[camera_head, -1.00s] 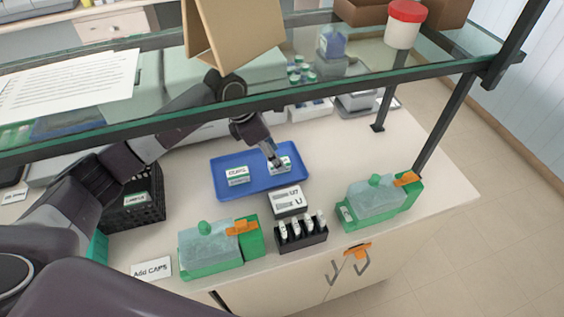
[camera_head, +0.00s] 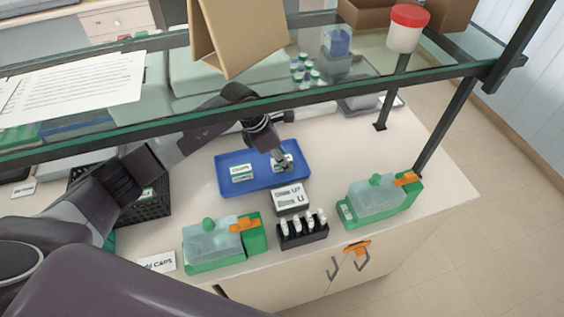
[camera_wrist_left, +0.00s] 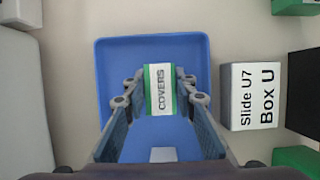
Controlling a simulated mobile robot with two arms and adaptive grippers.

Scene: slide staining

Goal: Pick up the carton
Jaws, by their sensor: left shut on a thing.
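A small white carton with green edges, marked COVERS (camera_wrist_left: 160,90), sits between the two fingers of my left gripper (camera_wrist_left: 158,92) in the left wrist view. The fingers flank it on both sides and are shut on it. In the head view this carton (camera_head: 280,158) is partly hidden by the gripper (camera_head: 284,165). It is over the right part of the blue tray (camera_head: 262,182); I cannot tell whether it is lifted clear. A second white and green carton (camera_head: 242,172) stands on the tray's left part. My right gripper is not in view.
A white slide box (camera_head: 291,198) and a black rack of bottles (camera_head: 303,238) stand in front of the tray. Two green-based staining containers (camera_head: 213,250) (camera_head: 378,198) flank them. A glass shelf (camera_head: 250,112) crosses above the bench. Bare bench lies right of the tray.

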